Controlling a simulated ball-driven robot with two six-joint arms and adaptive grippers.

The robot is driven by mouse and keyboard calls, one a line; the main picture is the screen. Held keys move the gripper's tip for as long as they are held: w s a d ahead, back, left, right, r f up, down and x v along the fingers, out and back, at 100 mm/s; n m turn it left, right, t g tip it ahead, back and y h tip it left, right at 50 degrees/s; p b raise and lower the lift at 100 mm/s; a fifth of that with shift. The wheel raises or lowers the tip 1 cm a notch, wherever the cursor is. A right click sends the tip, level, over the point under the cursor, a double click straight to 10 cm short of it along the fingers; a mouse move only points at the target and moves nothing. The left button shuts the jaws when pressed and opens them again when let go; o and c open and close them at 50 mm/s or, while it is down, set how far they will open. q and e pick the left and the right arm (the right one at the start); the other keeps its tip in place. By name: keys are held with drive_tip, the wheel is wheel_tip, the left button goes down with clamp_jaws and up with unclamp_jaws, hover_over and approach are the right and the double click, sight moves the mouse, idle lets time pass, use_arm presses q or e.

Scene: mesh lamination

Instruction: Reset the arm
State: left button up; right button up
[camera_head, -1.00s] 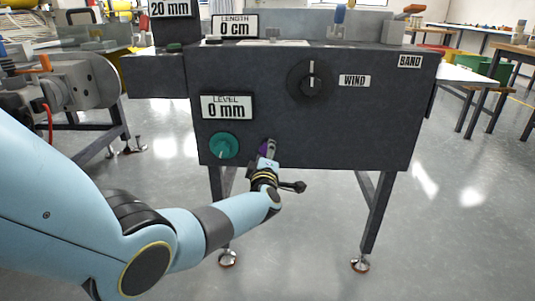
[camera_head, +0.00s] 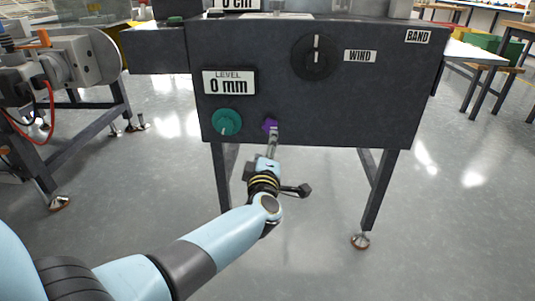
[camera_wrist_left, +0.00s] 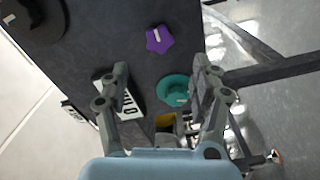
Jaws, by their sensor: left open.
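My left arm comes in from the lower left in the head view, and its gripper (camera_head: 271,150) is in front of the lower part of the dark machine panel (camera_head: 340,110). In the left wrist view the gripper (camera_wrist_left: 165,85) has its two fingers spread wide apart with nothing between them. A purple star-shaped knob (camera_head: 270,124) is on the panel just beyond the fingertips; in the left wrist view the purple knob (camera_wrist_left: 159,39) is apart from both fingers. A teal round knob (camera_head: 226,122) is to its left. My right gripper is not in view.
A black WIND dial (camera_head: 315,57) and a LEVEL display (camera_head: 229,81) reading 0 mm are on the panel. The machine's metal legs (camera_head: 376,205) stand on the floor. A grey machine with a red cable (camera_head: 22,130) is at left. Open floor (camera_head: 440,220) lies at right.

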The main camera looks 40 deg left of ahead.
use_arm(q)
drive_tip(key=shift+v, duration=1.05)
drive_tip(key=s+d+f+m+g+h+p, duration=0.15)
drive_tip(key=s+f+m+p, duration=0.25)
drive_tip(key=s+f, duration=0.45)
drive_tip(key=s+d+f+m+g+h+p, duration=0.1)
drive_tip(key=s+f+m+g+h+p, duration=0.3)
drive_tip(key=s, duration=0.8)
drive_tip(key=s+d+f+m+g+h+p, duration=0.1)
drive_tip(key=s+d+f+m+h+p, duration=0.15)
drive_tip(key=s+f+m, duration=0.55)
drive_tip(key=s+f+m+g, duration=0.2)
drive_tip(key=s+f+g, duration=0.1)
drive_tip(key=s, duration=1)
drive_tip(key=s+a+f+m+g+p, duration=0.1)
drive_tip(key=s+g, duration=0.4)
drive_tip(key=s, duration=0.9)
wheel_tip(320, 180, down, 2)
drive_tip(key=shift+s+f+m, duration=0.2)
drive_tip(key=shift+s+m, duration=0.15)
drive_tip(key=shift+m, duration=0.55)
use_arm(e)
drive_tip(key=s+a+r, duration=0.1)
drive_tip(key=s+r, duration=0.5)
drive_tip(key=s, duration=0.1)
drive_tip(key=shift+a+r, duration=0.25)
use_arm(q)
drive_tip(key=shift+a+g, duration=0.15)
drive_tip(key=shift+g, duration=0.1)
